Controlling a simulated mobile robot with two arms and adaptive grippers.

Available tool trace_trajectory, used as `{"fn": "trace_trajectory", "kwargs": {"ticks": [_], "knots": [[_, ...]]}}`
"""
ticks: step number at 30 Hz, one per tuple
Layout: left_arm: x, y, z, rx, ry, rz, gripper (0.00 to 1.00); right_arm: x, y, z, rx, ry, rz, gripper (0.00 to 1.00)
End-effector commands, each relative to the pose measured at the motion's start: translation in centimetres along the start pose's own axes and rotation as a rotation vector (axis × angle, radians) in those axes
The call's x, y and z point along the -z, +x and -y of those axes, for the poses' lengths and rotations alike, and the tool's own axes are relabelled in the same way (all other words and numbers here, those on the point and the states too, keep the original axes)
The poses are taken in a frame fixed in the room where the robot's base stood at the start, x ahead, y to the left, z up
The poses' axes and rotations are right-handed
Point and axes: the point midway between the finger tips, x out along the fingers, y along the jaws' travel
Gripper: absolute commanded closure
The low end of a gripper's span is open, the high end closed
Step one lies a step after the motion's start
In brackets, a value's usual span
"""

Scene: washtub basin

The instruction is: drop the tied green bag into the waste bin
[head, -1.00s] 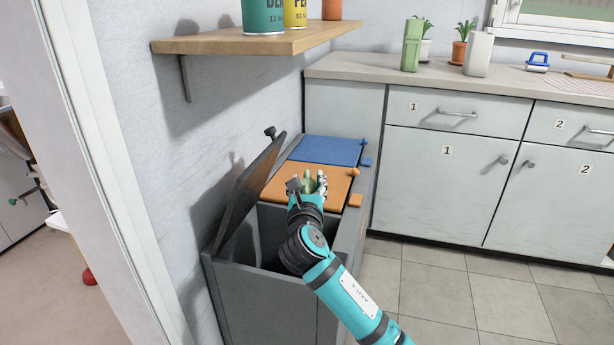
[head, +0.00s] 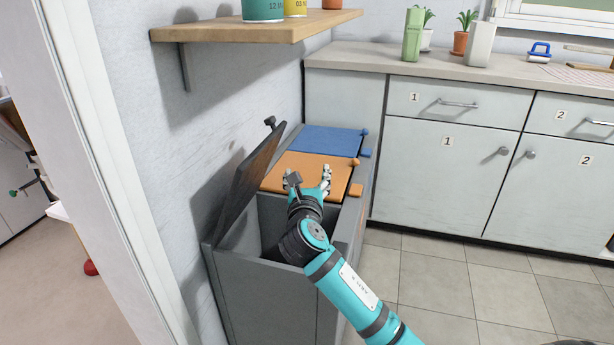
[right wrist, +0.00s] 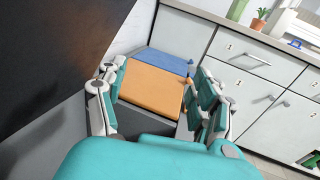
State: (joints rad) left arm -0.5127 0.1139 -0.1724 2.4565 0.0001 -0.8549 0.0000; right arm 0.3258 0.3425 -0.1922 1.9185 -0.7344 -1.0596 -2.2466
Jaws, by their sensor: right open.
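My right gripper (head: 308,179) is open, with its fingers spread, above the front compartment of the grey waste bin (head: 262,302). That compartment's dark lid (head: 252,185) is raised and leans toward the wall. In the right wrist view, the open right gripper (right wrist: 160,82) has nothing between its fingers. The tied green bag is not visible in either view now. The inside of the open compartment is partly hidden by my right arm, and its bottom does not show. My left gripper is not in view.
The bin's orange lid (head: 342,178) and blue lid (head: 322,140) are shut behind the open compartment. A wooden shelf (head: 250,32) juts from the wall above. White cabinets (head: 440,180) stand to the right, with open tiled floor in front.

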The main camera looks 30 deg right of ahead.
Motion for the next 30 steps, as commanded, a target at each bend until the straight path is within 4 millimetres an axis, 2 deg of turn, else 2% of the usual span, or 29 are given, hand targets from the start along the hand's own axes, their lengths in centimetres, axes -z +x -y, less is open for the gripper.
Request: {"fn": "trace_trajectory", "kwargs": {"ticks": [5,12,18,24,30], "knots": [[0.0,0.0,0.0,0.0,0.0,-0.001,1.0,0.0,-1.8,-0.1,-0.003,0.0,0.002,0.32],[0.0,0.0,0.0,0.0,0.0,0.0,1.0,0.0,-6.9,-0.1,-0.004,0.002,0.002,0.32],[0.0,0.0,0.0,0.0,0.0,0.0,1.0,-0.1,-10.4,-0.1,-0.003,0.001,0.003,0.32],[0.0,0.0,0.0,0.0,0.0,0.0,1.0,-0.2,-11.9,0.0,-0.001,0.002,0.005,0.32],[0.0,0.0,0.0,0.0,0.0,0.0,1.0,-0.2,-12.0,0.0,0.0,0.001,0.005,0.32]]}}
